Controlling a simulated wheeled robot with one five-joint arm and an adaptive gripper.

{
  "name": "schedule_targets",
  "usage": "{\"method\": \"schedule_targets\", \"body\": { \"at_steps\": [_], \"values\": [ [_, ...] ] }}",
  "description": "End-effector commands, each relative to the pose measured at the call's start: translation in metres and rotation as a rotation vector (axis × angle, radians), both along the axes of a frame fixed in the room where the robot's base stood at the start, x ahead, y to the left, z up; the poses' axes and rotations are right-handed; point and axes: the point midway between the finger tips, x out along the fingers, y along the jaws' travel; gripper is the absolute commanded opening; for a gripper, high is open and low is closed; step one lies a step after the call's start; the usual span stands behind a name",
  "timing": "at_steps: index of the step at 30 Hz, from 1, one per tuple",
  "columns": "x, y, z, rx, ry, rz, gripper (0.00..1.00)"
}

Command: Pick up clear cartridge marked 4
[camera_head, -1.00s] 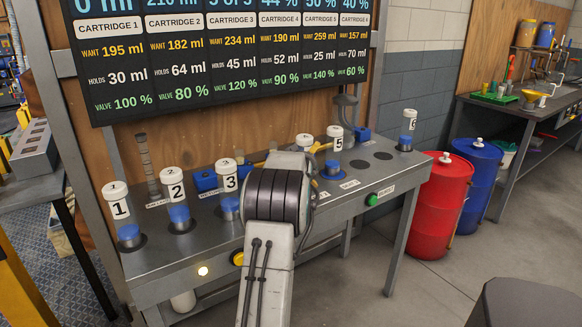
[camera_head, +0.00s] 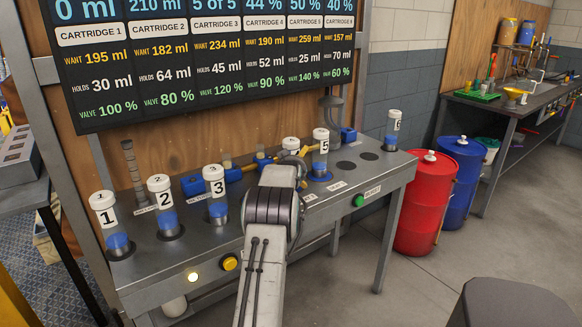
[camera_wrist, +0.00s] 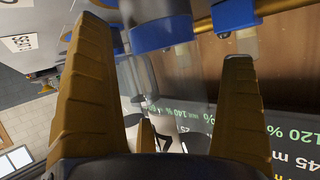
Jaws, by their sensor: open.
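The clear cartridge marked 4 (camera_head: 290,143) stands in the row on the grey bench (camera_head: 330,205). Only its white cap shows above my arm in the head view; its number and lower body are hidden. My gripper is at that cartridge, with a yellow finger showing beside it. In the wrist view my gripper (camera_wrist: 165,45) is open, its two yellow fingers wide apart. A clear tube with a blue part, probably this cartridge (camera_wrist: 135,75), shows between them, seen upside down. I cannot tell whether a finger touches it.
Cartridges 1 (camera_head: 106,218), 2 (camera_head: 161,187) and 3 (camera_head: 214,182) stand left. Cartridge 5 (camera_head: 322,145) stands close on the right; cartridge 6 (camera_head: 394,121) is farther right. A display board (camera_head: 210,60) hangs behind. Red (camera_head: 425,200) and blue (camera_head: 460,180) drums stand on the floor.

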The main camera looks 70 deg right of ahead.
Motion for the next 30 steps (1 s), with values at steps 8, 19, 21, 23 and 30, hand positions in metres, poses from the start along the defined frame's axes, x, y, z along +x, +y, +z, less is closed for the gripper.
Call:
{"method": "schedule_targets", "body": {
  "at_steps": [8, 19, 21, 23, 30],
  "values": [
    [0.0003, -0.0007, -0.0003, 0.0, 0.0, 0.0, 1.0],
    [0.0005, -0.0004, -0.0006, 0.001, 0.0, 0.0, 0.67],
    [0.0005, -0.0004, -0.0009, 0.001, 0.0, 0.001, 0.61],
    [0.0005, -0.0003, -0.001, 0.002, 0.0, 0.0, 0.55],
    [0.0001, -0.001, 0.0026, -0.006, 0.0, 0.0, 0.37]
  ]
}}
